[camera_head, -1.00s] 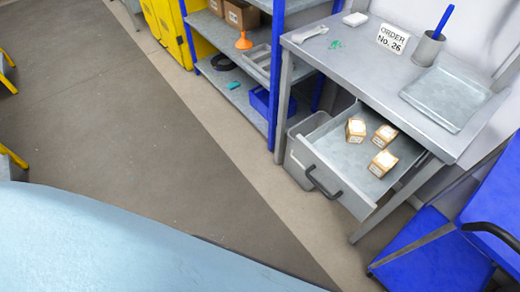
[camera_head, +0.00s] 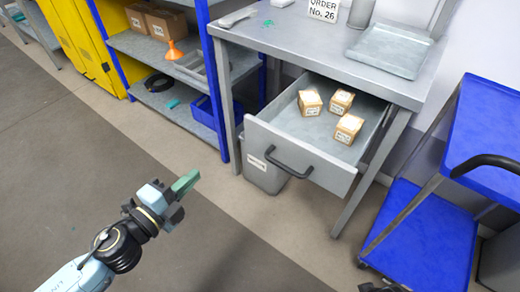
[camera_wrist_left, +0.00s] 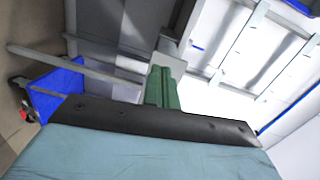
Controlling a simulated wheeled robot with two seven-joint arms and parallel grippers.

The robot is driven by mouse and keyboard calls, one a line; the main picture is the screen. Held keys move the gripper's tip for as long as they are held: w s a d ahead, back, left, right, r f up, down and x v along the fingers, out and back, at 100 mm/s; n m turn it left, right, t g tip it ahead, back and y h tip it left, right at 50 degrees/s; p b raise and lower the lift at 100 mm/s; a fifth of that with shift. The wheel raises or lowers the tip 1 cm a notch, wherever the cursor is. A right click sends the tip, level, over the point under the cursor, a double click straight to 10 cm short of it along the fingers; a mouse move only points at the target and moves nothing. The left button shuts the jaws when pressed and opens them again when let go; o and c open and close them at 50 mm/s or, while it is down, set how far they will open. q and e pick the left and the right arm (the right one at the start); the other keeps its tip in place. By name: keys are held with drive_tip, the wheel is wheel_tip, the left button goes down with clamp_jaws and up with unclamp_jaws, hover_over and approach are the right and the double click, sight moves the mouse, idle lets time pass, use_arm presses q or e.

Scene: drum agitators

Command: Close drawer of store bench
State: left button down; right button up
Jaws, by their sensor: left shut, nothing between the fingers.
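The grey store bench (camera_head: 300,42) stands at the upper right in the head view. Its drawer (camera_head: 328,174) is pulled out toward me, with a dark bar handle (camera_head: 288,165) on the front. Three small cardboard boxes (camera_head: 348,128) lie inside the drawer. My left gripper (camera_head: 186,183) has green fingers and is shut and empty. It hangs over the floor, to the left of the drawer front and apart from it. In the left wrist view the shut green fingers (camera_wrist_left: 163,88) show at the centre; I cannot clearly tell the drawer there. My right gripper is out of view.
A grey bin (camera_head: 264,174) stands below the drawer. A blue-framed shelf (camera_head: 220,90) is to the left of the bench, and a blue trolley (camera_head: 425,235) is to the right. Open floor lies in front of the drawer.

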use_arm(q)
wheel_tip(320, 180, up, 2)
drive_tip(key=s+d+r+m+h, duration=0.1)
drive_tip(key=d+m, duration=0.1)
approach(245, 131)
drive_tip(key=x, duration=0.5)
drive_tip(key=shift+w+d+p, duration=0.1)
drive_tip(key=shift+p, duration=0.25)
drive_tip(key=shift+w+d+f, duration=0.1)
drive_tip(key=shift+w+d, duration=0.25)
drive_tip(key=shift+w, duration=0.2)
drive_tip(key=shift+w+d, duration=0.1)
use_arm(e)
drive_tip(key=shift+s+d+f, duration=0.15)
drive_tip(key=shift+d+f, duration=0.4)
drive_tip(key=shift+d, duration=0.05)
